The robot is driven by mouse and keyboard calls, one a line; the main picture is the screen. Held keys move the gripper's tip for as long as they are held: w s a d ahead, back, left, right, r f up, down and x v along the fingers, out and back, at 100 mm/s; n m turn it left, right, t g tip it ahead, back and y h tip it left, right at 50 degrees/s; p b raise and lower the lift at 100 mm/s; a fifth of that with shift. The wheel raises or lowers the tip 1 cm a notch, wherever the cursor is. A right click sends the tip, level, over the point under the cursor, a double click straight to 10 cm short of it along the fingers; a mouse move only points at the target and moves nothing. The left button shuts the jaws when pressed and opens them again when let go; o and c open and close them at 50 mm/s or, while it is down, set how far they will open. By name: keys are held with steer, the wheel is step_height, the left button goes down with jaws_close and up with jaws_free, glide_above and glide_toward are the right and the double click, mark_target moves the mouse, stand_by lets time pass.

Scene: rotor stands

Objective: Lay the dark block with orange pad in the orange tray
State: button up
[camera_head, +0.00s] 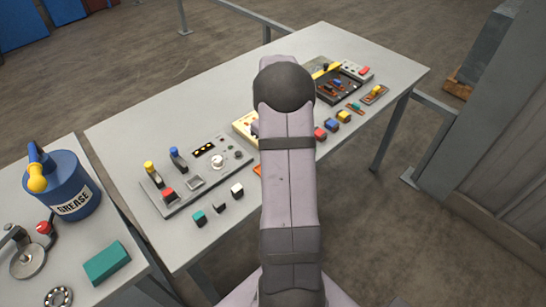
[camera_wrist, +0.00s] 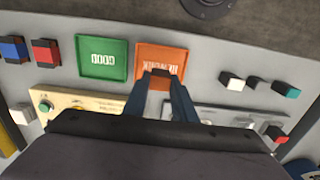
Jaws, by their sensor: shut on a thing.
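The orange tray (camera_wrist: 150,52) lies on the grey table in the wrist view, with pale lettering on its floor. Only an orange sliver of it (camera_head: 257,169) shows beside my arm in the head view. My gripper (camera_wrist: 161,77) is shut on the dark block with orange pad (camera_wrist: 160,83), seen as a small brownish-orange piece between the fingertips. The fingertips overlap the near part of the tray in the picture. I cannot tell whether the block touches the tray floor. My arm hides the gripper and block in the head view.
A green tray (camera_wrist: 102,57) lies left of the orange one. Red (camera_wrist: 45,52) and blue (camera_wrist: 14,49) blocks stand further left. White (camera_wrist: 232,82) and teal-topped (camera_wrist: 286,90) blocks stand right. A cream panel (camera_wrist: 78,104) and a grey control panel (camera_head: 180,182) are close by.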

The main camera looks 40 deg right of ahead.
steer(key=shift+f+p, duration=0.6)
steer(key=shift+f, duration=1.3)
steer(key=shift+f, duration=0.15)
steer(key=o, duration=1)
steer(key=shift+o, duration=0.2)
step_height(320, 180, up, 12)
steer(key=b, duration=0.2)
steer(key=shift+r+b, duration=0.2)
steer(key=shift+b, duration=0.15)
